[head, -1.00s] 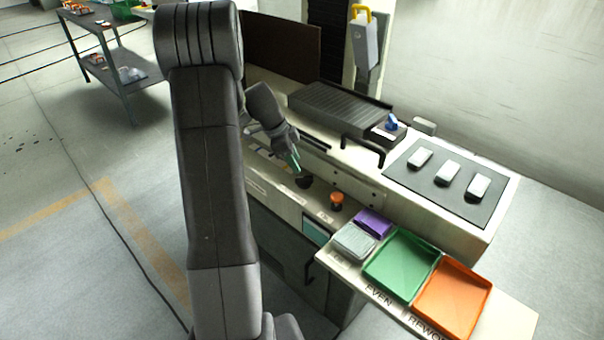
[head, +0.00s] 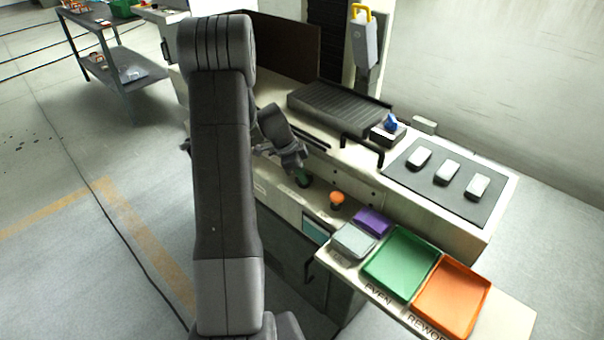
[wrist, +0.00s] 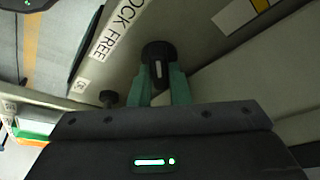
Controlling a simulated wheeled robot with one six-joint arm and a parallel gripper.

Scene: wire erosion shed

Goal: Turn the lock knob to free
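The lock knob (wrist: 158,54) is a round black knob with a pale line on its face, on the machine's front panel. The printed label by it (wrist: 117,30) reads "OCK FREE" where visible. In the wrist view the green fingers of my gripper (wrist: 163,82) stand apart, reaching up to the knob with its face between them. I cannot tell whether they press on it. In the head view my gripper (head: 302,178) is down at the panel and mostly hides the knob.
An orange button (head: 337,199) sits right of the knob. A black handle (head: 363,147) projects above the panel.

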